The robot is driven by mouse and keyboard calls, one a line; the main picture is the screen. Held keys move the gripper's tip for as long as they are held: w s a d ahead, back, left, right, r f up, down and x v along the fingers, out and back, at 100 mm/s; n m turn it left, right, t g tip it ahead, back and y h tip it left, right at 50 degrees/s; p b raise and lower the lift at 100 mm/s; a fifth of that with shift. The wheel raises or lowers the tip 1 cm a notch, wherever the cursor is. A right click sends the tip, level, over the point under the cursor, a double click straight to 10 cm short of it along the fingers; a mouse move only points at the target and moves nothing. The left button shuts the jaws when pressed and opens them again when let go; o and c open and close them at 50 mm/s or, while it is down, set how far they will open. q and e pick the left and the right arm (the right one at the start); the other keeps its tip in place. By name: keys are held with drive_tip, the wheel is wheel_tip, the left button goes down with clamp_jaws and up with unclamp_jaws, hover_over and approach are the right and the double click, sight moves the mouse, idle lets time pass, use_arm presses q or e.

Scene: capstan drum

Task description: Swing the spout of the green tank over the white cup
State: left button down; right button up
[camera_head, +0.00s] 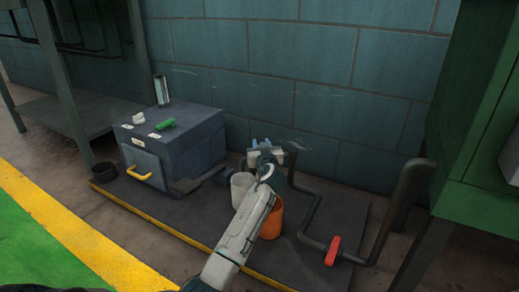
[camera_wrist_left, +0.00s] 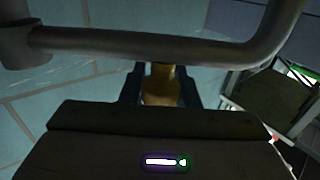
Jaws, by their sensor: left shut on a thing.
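The white cup (camera_head: 239,187) stands on the dark platform, left of my left forearm and partly hidden by it. My left gripper (camera_head: 268,150) is above and behind the cups, near the wall. In the left wrist view my left gripper (camera_wrist_left: 161,90) is shut on a brass-yellow piece (camera_wrist_left: 161,84) by a dark pipe (camera_wrist_left: 140,46). The pipe crosses the top of that view, with a wider end at the left. The green tank (camera_head: 470,195) is at the right edge. Whether the pipe's end is over the white cup cannot be told. My right gripper is not in view.
An orange cup (camera_head: 273,221) stands right of my forearm. A red valve handle (camera_head: 333,250) sits on low piping to the right. A grey box (camera_head: 190,145) with a yellow handle stands at the platform's left. A tiled wall (camera_head: 330,70) closes the back.

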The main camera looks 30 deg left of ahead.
use_arm(q)
drive_tip(key=shift+s, duration=0.1)
idle(0.4)
drive_tip(key=c, duration=1.1)
unclamp_jaws()
